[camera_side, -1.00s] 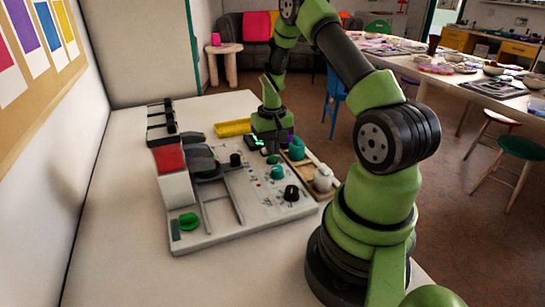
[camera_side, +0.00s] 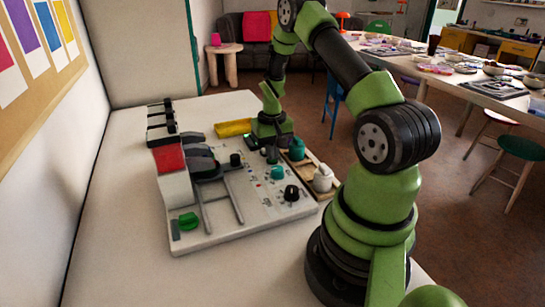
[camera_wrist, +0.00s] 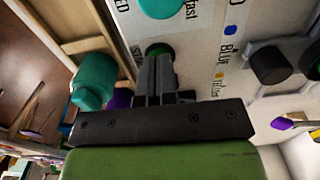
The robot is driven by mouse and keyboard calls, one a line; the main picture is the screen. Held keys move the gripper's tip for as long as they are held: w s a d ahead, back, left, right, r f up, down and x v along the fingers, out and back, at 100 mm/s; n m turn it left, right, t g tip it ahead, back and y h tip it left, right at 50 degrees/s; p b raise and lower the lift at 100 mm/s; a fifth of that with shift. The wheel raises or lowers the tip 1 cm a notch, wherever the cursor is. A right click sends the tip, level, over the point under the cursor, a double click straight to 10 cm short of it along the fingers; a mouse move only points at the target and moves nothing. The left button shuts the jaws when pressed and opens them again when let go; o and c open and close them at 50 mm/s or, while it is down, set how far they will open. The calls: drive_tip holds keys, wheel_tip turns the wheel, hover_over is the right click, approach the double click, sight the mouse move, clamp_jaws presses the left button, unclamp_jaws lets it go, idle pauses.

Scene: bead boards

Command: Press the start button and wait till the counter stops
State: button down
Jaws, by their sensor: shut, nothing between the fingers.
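My gripper (camera_wrist: 155,60) is shut and empty, pointing down at the board. In the side view my gripper (camera_side: 272,157) is at the far right part of the white board (camera_side: 205,239). A green-lit spot (camera_side: 249,139), perhaps the counter, shows left of the gripper; no digits can be read.
A teal knob (camera_side: 278,172) and a black knob (camera_side: 291,193) stand nearer on the board. A wooden tray beside it holds a teal jar (camera_side: 297,149) and a white jar (camera_side: 322,179). A yellow tray (camera_side: 233,127) lies behind. The table's left side is clear.

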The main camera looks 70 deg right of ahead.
drive_tip(key=shift+r, duration=3.45)
drive_tip(key=a+r+n+t, duration=0.2)
drive_tip(key=a+r+t, duration=0.1)
drive_tip(key=a+r, duration=1.1)
drive_tip(key=s+a+r+n+t+y, duration=0.1)
drive_tip(key=s+a+r+t, duration=0.1)
drive_tip(key=s+a, duration=0.3)
drive_tip(key=s+a+r+n+t+y, duration=0.1)
drive_tip(key=s+a+r+n+t, duration=0.1)
drive_tip(key=s+a+r, duration=0.3)
drive_tip(key=shift+s+a, duration=0.6)
drive_tip(key=shift+a, duration=0.25)
